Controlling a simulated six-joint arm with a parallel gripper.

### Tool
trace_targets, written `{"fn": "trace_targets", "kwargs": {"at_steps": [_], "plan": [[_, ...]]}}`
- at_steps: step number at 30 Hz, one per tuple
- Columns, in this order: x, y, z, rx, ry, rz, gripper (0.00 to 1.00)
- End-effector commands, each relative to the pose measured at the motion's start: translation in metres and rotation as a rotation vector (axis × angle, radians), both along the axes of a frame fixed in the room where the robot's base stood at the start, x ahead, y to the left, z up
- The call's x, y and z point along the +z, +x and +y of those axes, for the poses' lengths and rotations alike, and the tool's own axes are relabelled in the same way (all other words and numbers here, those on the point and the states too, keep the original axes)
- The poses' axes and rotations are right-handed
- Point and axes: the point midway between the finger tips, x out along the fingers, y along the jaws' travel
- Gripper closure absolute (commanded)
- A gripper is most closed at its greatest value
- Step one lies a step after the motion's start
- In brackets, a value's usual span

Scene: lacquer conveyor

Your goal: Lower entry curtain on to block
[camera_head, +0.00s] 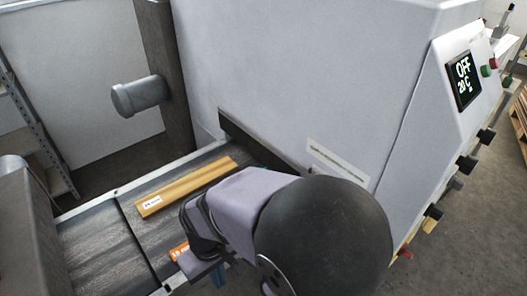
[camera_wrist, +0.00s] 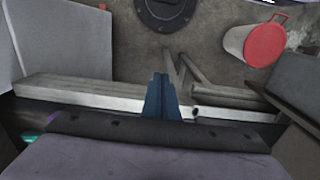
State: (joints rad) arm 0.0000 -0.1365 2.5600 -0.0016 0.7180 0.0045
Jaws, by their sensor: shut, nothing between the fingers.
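A yellow wooden block (camera_head: 187,186) with a small white label lies on the dark conveyor belt, in front of the machine's entry. The entry curtain appears as a dark strip (camera_head: 262,143) along the foot of the machine housing. Its right part is hidden behind my arm. My gripper (camera_head: 218,276) is low at the near side of the conveyor, apart from the wooden block and the curtain. Its blue fingers are together and empty in the wrist view (camera_wrist: 160,92). The wooden block and the curtain cannot be made out clearly in the wrist view.
The grey machine housing (camera_head: 300,70) rises behind the belt, with a display (camera_head: 464,80) reading OFF and 20 C. An orange labelled item (camera_head: 179,251) is partly hidden beside my gripper. A red-topped bin (camera_wrist: 266,40) stands on the floor. The belt (camera_head: 95,245) is bare at left.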

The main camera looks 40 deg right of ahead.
Motion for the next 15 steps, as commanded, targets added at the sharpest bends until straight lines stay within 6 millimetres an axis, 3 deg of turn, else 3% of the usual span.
{"fn": "trace_targets", "kwargs": {"at_steps": [3,7,11,15], "plan": [[0.000,0.000,0.000,0.000,0.000,0.000,1.00],[-0.001,0.000,-0.002,-0.003,-0.006,0.011,0.71],[-0.004,-0.002,-0.014,-0.023,-0.043,0.072,0.71],[-0.007,-0.006,-0.047,-0.078,-0.150,0.211,0.71]]}}
